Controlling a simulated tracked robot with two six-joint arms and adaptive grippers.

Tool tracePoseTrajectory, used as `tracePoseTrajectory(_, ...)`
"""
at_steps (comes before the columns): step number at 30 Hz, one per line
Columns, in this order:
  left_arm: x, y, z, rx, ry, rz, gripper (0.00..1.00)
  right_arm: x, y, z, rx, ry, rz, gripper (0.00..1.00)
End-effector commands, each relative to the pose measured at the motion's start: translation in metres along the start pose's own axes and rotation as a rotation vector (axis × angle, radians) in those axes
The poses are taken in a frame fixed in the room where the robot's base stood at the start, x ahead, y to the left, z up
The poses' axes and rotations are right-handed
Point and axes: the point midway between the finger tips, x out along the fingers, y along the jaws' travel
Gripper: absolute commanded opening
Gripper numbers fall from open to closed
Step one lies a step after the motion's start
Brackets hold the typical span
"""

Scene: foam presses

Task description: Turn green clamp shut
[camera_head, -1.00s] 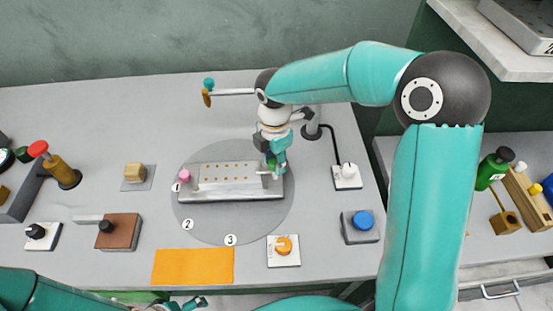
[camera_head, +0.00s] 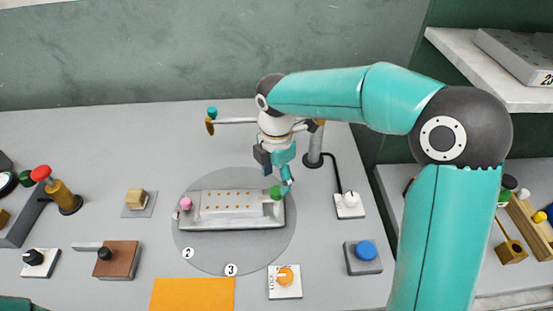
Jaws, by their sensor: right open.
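The green clamp (camera_head: 276,192) shows as a small green knob at the right end of the metal plate fixture (camera_head: 236,224). A pink clamp knob (camera_head: 186,204) stands at the left end. The fixture sits on a grey round disc (camera_head: 208,256) with number labels. My right gripper (camera_head: 288,181) is open, pointing down just above and to the right of the green clamp, very near it. I cannot tell whether a finger touches the knob. My left gripper is out of view.
An arm with a teal knob (camera_head: 212,112) and a post (camera_head: 314,148) stand behind the fixture. A white dial (camera_head: 349,205), blue button (camera_head: 365,251) and orange dial (camera_head: 286,277) are to the right and front. An orange mat (camera_head: 192,296) lies in front.

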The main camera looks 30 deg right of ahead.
Motion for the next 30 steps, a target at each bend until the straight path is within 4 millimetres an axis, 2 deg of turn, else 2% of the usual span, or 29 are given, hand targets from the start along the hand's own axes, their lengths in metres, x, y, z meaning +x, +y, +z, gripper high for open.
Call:
tracePoseTrajectory(1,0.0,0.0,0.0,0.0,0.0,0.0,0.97,-0.012,0.001,0.0,-0.001,0.0,0.006,0.6)
tracePoseTrajectory(6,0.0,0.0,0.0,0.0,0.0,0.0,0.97,-0.043,0.0,0.0,0.0,0.001,0.004,0.6)
tracePoseTrajectory(12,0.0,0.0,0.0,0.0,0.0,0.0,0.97,-0.063,-0.001,-0.001,-0.001,0.001,0.001,0.6)
tracePoseTrajectory(30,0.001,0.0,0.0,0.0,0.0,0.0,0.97,-0.066,-0.001,0.0,-0.001,0.001,-0.001,0.6)
